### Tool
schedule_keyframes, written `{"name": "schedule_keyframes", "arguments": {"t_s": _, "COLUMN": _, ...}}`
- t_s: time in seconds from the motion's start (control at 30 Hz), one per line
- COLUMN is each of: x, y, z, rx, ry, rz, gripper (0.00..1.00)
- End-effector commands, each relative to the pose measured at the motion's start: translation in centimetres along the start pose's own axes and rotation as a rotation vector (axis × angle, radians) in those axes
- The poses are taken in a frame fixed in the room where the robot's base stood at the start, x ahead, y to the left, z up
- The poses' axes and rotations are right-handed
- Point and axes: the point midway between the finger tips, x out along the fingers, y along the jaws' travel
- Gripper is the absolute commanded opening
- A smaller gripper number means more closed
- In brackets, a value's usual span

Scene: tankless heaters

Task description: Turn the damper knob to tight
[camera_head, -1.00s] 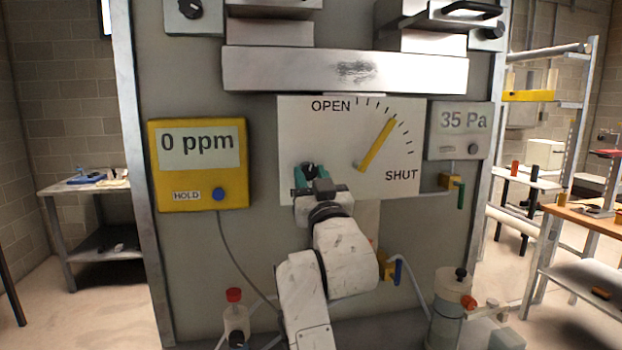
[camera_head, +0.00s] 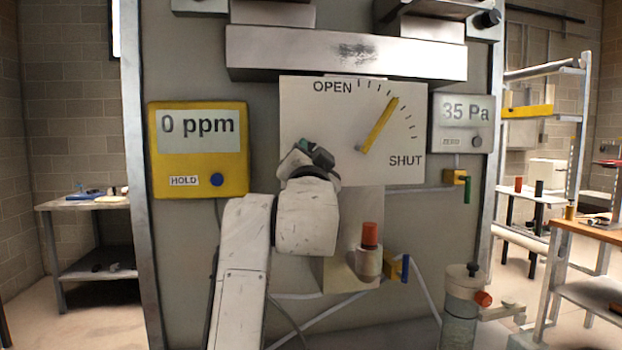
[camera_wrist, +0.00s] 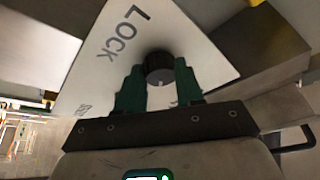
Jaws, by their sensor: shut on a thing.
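The damper plate (camera_head: 335,110) is a white panel marked OPEN at the top and SHUT at lower right. Its yellow pointer (camera_head: 379,124) slants up and right, between the two words, among the tick marks. In the wrist view, a round black knob (camera_wrist: 159,66) sits on a white plate marked LOCK (camera_wrist: 125,33). My gripper (camera_wrist: 160,76) has its green fingers on either side of this knob and is shut on it. In the head view, my gripper (camera_head: 312,150) is at the plate's lower left and hides the knob. Other lettering on the plate is unreadable.
A yellow meter (camera_head: 198,180) reading 0 ppm is left of the plate. A gauge (camera_head: 461,115) reading 35 Pa is at right. A metal duct box (camera_head: 345,55) juts out above. A red-capped part (camera_head: 370,235) and a blue-handled valve (camera_head: 404,268) are below.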

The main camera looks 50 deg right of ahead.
Motion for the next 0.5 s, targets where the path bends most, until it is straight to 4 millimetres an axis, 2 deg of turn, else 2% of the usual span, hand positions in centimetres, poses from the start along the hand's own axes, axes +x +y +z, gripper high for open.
{"name": "schedule_keyframes", "arguments": {"t_s": 0.03, "x": -0.18, "y": 0.13, "z": 0.46, "rx": 0.046, "ry": -0.001, "rz": 0.016, "gripper": 0.06}}
{"name": "schedule_keyframes", "arguments": {"t_s": 0.5, "x": 0.03, "y": -0.42, "z": 0.10, "rx": 0.451, "ry": 0.018, "rz": 0.190, "gripper": 0.06}}
